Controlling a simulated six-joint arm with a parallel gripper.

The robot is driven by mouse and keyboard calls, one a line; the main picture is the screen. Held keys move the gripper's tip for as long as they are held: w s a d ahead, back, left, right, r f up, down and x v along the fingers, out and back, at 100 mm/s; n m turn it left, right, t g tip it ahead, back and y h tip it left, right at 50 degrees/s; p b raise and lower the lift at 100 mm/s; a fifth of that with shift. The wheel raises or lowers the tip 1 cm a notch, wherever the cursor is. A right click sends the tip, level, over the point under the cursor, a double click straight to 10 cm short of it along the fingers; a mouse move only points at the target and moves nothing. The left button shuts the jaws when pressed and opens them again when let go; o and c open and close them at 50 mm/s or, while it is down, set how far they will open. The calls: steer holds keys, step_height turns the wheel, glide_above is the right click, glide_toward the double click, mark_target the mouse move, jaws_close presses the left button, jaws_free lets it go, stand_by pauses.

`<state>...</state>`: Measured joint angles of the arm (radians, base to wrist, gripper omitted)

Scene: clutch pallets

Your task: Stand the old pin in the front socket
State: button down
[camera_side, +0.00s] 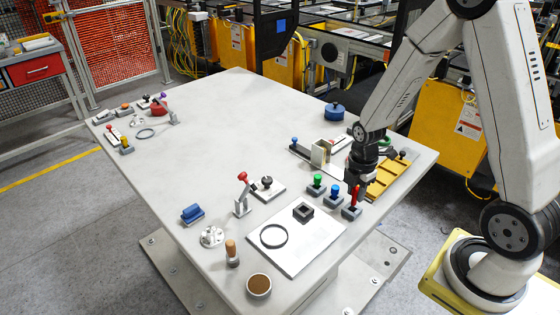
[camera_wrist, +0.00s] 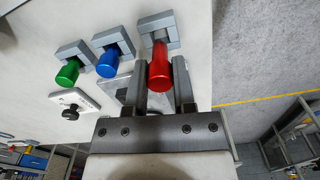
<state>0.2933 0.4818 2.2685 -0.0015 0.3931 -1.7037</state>
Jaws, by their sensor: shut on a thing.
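My gripper (camera_side: 357,185) is at the right of the table and points down at a red pin (camera_side: 355,195). In the wrist view, the red pin (camera_wrist: 159,66) is between the two fingers (camera_wrist: 162,82), which are shut on it. The pin's lower end meets a grey block (camera_wrist: 158,28); I cannot tell how deep it sits. In the side view the grey block (camera_side: 351,212) is just below the pin. A green pin (camera_side: 317,180) and a blue pin (camera_side: 333,189) stand in similar blocks to its left. Which socket is the front one is not clear.
A white plate (camera_side: 300,252) with a dark square frame (camera_side: 303,212) and a black ring (camera_side: 273,236) lies left of the blocks. A red-knobbed lever (camera_side: 242,195) stands farther left. A yellow tray (camera_side: 390,178) is close behind my gripper. The table's middle is clear.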

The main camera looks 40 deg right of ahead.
mark_target(355, 195)
steer(key=shift+f, duration=1.5)
steer(key=shift+f, duration=0.15)
steer(key=shift+c, duration=2.2)
jaws_free()
steer(key=shift+r, duration=6.15)
